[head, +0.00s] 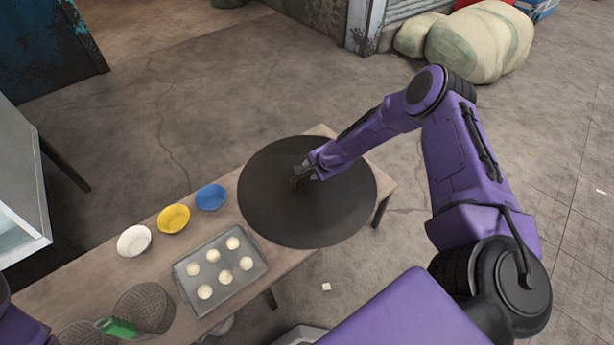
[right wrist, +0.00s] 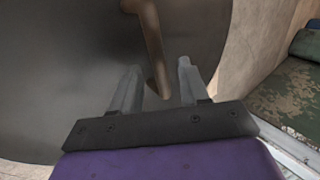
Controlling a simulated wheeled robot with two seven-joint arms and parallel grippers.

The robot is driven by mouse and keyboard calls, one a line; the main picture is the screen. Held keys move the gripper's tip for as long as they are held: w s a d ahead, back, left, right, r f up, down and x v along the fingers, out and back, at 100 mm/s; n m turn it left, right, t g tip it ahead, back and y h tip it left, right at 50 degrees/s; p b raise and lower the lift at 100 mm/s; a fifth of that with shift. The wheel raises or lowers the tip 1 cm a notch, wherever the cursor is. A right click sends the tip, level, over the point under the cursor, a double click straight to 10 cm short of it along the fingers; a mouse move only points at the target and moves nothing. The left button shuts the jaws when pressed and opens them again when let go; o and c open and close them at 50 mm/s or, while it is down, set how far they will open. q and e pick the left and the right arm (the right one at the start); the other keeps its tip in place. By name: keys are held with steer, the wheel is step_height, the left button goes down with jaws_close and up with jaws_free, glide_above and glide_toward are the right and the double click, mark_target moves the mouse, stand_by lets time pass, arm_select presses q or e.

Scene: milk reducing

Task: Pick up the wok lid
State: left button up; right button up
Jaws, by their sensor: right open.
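The wok lid (head: 270,205) is a large dark round disc at the right end of the wooden table. Its brown handle (right wrist: 150,45) stands up from the lid in the right wrist view. My right gripper (head: 298,178) is over the middle of the lid. In the right wrist view the right gripper (right wrist: 155,80) has its two fingers apart, with the lower end of the handle between or just beyond them. I cannot tell if the fingers touch the handle. My left gripper is not in view; only a bit of purple arm shows at the lower left.
The wooden table (head: 85,285) also holds a grey tray (head: 196,302) with several dough balls, a white bowl (head: 134,241), a yellow bowl (head: 173,218), a blue bowl (head: 210,197) and wire baskets (head: 143,308) with a green-handled thing. Bulging sacks (head: 480,42) lie on the floor beyond.

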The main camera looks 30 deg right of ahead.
mark_target(308, 171)
steer(key=x, duration=0.2)
steer(key=b+x, duration=0.1)
steer(key=x, duration=0.1)
steer(key=shift+a+f, duration=0.2)
steer(key=shift+a, duration=0.05)
steer(key=shift+r, duration=0.1)
jaws_close()
